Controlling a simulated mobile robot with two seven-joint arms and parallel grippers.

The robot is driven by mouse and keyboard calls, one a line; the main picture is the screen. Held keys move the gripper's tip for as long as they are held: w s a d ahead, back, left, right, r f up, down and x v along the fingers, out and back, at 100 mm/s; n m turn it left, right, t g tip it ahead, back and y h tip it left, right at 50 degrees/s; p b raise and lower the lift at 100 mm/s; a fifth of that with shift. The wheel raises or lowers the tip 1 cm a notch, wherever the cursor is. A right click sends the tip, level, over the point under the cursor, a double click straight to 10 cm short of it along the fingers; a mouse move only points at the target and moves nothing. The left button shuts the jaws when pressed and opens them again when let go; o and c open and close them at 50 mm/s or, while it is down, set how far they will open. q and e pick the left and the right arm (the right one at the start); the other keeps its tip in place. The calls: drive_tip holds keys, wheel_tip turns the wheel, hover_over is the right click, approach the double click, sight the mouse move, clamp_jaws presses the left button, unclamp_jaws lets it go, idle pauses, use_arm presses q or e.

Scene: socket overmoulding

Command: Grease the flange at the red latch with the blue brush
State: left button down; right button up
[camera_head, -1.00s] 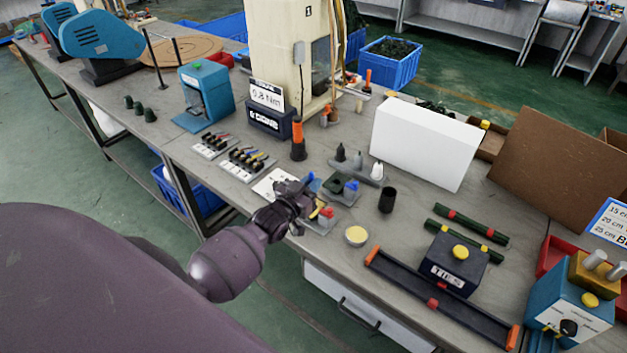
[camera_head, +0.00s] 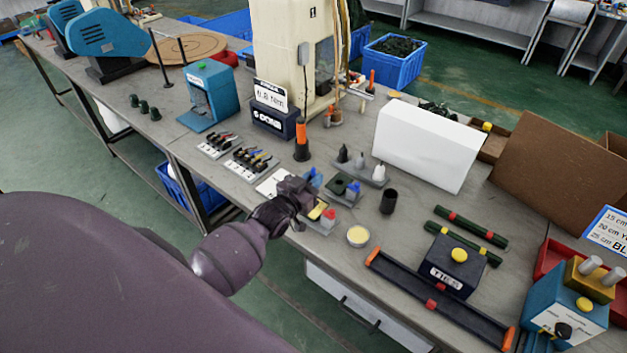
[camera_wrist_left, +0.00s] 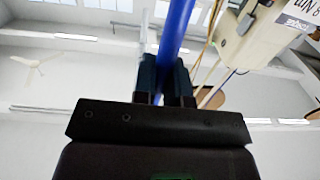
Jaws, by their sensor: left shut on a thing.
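A red latch (camera_head: 329,214) stands on a small grey fixture (camera_head: 318,227) near the table's front edge, with a yellow part (camera_head: 317,211) beside it. The flange there cannot be made out clearly. My left gripper (camera_head: 306,191) is just behind and left of the latch, above the table. It is shut on the blue brush, whose blue shaft (camera_wrist_left: 176,30) rises between the fingers in the left wrist view. Blue (camera_head: 314,177) also shows behind the gripper in the head view. The brush's bristles are hidden, so contact cannot be told. My right gripper is not in view.
A second fixture with a blue latch (camera_head: 353,188) stands just behind. A round pot with a pale yellow top (camera_head: 357,236) is to the right, near a black cup (camera_head: 388,201). A long dark rail (camera_head: 432,300) and a TIES box (camera_head: 450,270) lie further right.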

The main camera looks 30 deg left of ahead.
use_arm(q)
drive_tip(key=w+b, duration=0.1)
drive_tip(key=w+f+b, duration=0.1)
drive_tip(key=w+b, duration=0.1)
drive_tip(key=w+f+b, duration=0.1)
drive_tip(key=shift+w+d+b, duration=0.2)
drive_tip(key=shift+b, duration=0.1)
idle(1.0)
drive_tip(key=shift+f, duration=0.3)
idle(0.4)
